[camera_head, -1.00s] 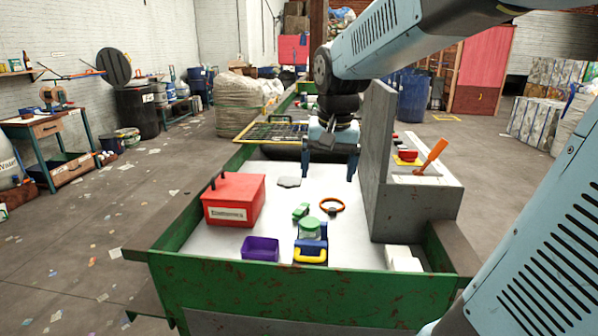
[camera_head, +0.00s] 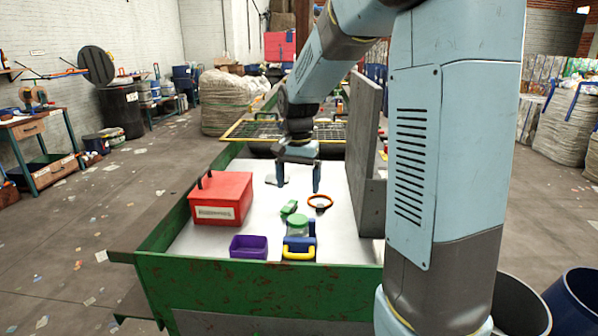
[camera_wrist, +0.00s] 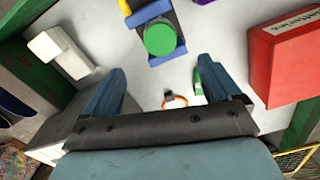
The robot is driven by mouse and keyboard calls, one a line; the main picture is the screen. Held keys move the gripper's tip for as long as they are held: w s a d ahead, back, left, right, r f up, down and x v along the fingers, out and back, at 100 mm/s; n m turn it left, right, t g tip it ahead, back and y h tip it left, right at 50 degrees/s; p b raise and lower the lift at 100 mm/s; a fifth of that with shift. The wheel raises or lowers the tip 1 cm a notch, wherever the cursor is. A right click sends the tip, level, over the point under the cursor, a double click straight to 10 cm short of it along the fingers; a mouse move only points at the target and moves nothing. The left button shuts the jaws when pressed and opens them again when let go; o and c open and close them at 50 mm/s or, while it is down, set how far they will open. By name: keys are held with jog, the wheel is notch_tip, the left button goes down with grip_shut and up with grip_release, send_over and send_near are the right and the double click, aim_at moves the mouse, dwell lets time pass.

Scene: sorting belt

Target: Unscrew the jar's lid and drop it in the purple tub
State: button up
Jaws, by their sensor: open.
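The jar with its green lid (camera_head: 297,221) stands in a blue holder (camera_head: 309,243) with a yellow handle, near the front of the white belt. The green lid (camera_wrist: 160,39) also shows from above in the wrist view, between blue bars. The purple tub (camera_head: 249,246) stands just left of the holder, and only its edge shows in the wrist view. My gripper (camera_head: 297,188) is open and empty. It is above the belt, farther back than the jar and apart from it. Its two fingers show in the wrist view (camera_wrist: 160,85).
A red box (camera_head: 221,199) with a label stands left on the belt. A green object (camera_head: 289,208) and an orange ring (camera_head: 320,207) lie behind the jar. A grey wall (camera_head: 364,150) rises at the right. Green side walls edge the belt. A white block (camera_wrist: 62,52) shows in the wrist view.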

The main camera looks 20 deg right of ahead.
aim_at(298, 219)
notch_tip(298, 219, down, 10)
jog(key=shift+f, duration=0.15)
dwell(0.3)
jog(key=c, duration=1.1)
jog(key=shift+f, duration=0.1)
jog(key=n, duration=0.4)
jog(key=shift+s+n, duration=0.1)
jog(key=shift+n, duration=0.8)
